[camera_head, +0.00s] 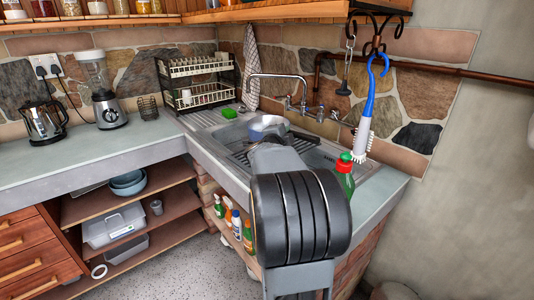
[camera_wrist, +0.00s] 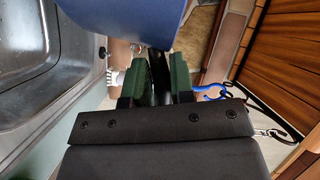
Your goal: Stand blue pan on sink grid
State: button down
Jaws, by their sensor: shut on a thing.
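The blue pan (camera_head: 264,124) shows in the head view just beyond my arm, over the sink (camera_head: 228,132). In the wrist view the blue pan (camera_wrist: 120,18) fills the top, with its black handle running down between the green finger pads. My gripper (camera_wrist: 161,85) is shut on that handle. Dark bars of what looks like the sink grid (camera_head: 238,156) show at the left of my arm, inside the sink area. My arm hides much of the grid and the gripper in the head view. I cannot tell whether the pan touches the grid.
A blue brush (camera_head: 367,115) hangs from a hook on the right. The tap (camera_head: 285,78) arches behind the pan. A dish rack (camera_head: 200,82) stands at the back left; the left counter (camera_head: 90,155) has free room.

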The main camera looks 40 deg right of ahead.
jog(key=w+d+f, duration=0.1)
jog(key=w, duration=0.1)
jog(key=w+d+f, duration=0.1)
jog(key=w+d, duration=0.1)
jog(key=w, duration=0.1)
jog(key=w+d+f, duration=0.2)
jog(key=shift+w+d+f+p, duration=0.1)
jog(key=shift+w+d+p, duration=0.15)
jog(key=shift+p, duration=0.15)
jog(key=shift+w+d+f, duration=0.45)
jog(key=shift+w+f, duration=0.15)
jog(key=shift+f, duration=0.85)
jog(key=shift+w+d+f, duration=0.45)
jog(key=shift+w+f, duration=0.1)
jog(key=shift+f, duration=0.95)
jog(key=shift+w+d+f, duration=0.45)
jog(key=shift+w+f, duration=0.15)
jog(key=shift+f, duration=0.85)
jog(key=c, duration=1)
grip_release()
jog(key=shift+f, duration=0.1)
